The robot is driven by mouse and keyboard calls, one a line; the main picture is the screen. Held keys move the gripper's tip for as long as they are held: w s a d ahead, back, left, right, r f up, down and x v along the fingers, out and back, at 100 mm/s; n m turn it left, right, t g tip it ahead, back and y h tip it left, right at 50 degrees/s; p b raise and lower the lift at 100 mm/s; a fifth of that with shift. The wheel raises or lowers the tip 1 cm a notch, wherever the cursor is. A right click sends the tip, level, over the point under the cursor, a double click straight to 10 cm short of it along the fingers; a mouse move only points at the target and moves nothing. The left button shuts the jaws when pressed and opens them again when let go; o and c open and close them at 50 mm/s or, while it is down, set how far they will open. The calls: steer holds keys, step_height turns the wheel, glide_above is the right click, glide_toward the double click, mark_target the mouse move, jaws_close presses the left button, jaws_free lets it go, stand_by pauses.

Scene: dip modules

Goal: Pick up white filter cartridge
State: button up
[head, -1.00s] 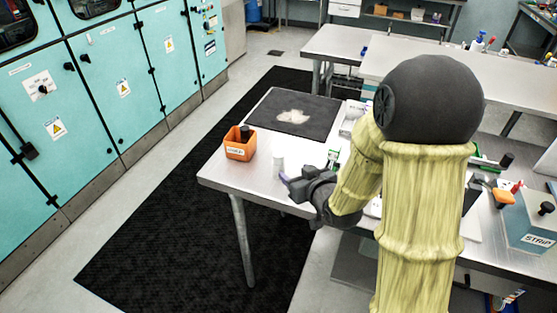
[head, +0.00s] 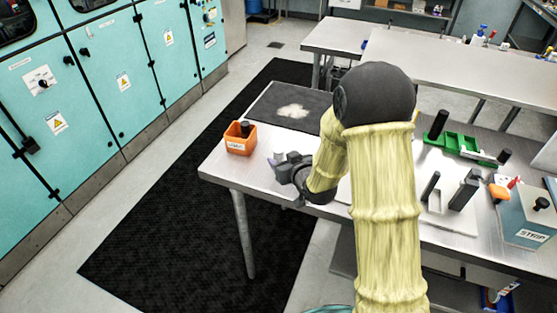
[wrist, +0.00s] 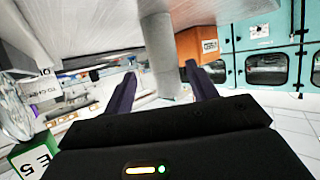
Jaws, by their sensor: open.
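The white filter cartridge (wrist: 161,58) is a plain pale cylinder standing on the steel bench. In the wrist view, which is upside down, it shows between my two purple fingertips. My gripper (wrist: 162,92) is open, with one finger to each side of the cartridge's line; I cannot tell whether the fingers reach around it. In the head view my gripper (head: 279,162) is low over the bench's left end, and the cartridge is mostly hidden by it.
An orange bin (head: 240,147) with a black item stands just left of my gripper. A dark mat (head: 262,108) with a pale patch lies behind. A green tray (head: 467,146), a white fixture (head: 437,213) and a blue STRIP box (head: 527,219) are on the right.

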mark_target(276, 156)
steer(key=x, duration=0.2)
steer(key=p+x, duration=0.1)
steer(key=x, duration=0.2)
steer(key=shift+s+a+f, duration=0.2)
steer(key=shift+s+a, duration=0.05)
steer(key=c, duration=1.1)
steer(key=shift+r, duration=0.1)
step_height(276, 156, up, 10)
steer(key=shift+f+b, duration=0.1)
steer(key=shift+b, duration=0.2)
